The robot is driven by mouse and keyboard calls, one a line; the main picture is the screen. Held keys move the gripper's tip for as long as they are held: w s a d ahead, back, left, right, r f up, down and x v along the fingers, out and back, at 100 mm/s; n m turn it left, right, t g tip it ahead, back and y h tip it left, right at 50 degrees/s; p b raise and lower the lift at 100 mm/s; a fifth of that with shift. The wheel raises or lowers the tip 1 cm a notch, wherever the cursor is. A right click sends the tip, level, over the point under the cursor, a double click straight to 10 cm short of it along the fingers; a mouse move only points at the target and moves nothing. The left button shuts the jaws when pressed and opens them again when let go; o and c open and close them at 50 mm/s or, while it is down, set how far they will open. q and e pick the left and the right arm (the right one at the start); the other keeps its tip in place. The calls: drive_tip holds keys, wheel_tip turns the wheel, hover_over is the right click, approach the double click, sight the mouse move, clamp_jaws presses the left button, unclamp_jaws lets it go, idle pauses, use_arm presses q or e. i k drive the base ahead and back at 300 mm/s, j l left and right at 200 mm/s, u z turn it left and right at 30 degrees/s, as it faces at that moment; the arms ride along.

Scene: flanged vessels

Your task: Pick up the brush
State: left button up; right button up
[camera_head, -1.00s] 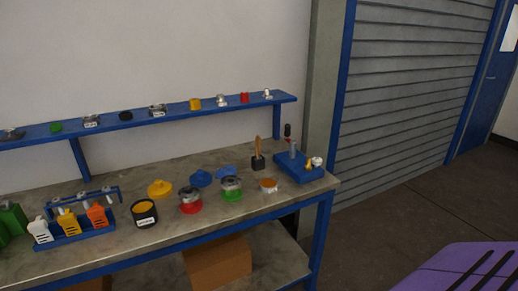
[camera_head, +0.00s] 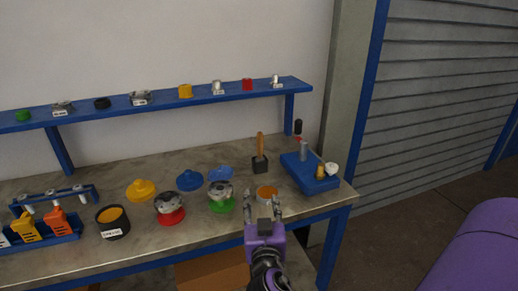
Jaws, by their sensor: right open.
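The brush (camera_head: 260,143) stands upright with its wooden-brown handle up, at the back right of the workbench. Its lower end is at a small black block (camera_head: 259,165); I cannot tell whether that block is a holder or the brush's own head. My right gripper (camera_head: 262,208) is purple with grey fingers and reaches in from the bottom at the bench's front edge. It is open, its fingers apart, in front of the brush and away from it. A round orange-topped container (camera_head: 267,193) lies between them. My left gripper is not in view.
A blue stand with posts (camera_head: 311,174) is right of the brush. Red (camera_head: 170,216) and green (camera_head: 222,205) flanged vessels stand left of the gripper, with yellow (camera_head: 141,189) and blue (camera_head: 190,180) lids behind. A blue shelf (camera_head: 160,105) with small parts runs above the bench.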

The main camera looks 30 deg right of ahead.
sight(260, 138)
drive_tip(key=i+l, duration=0.65)
drive_tip(key=i, duration=0.05)
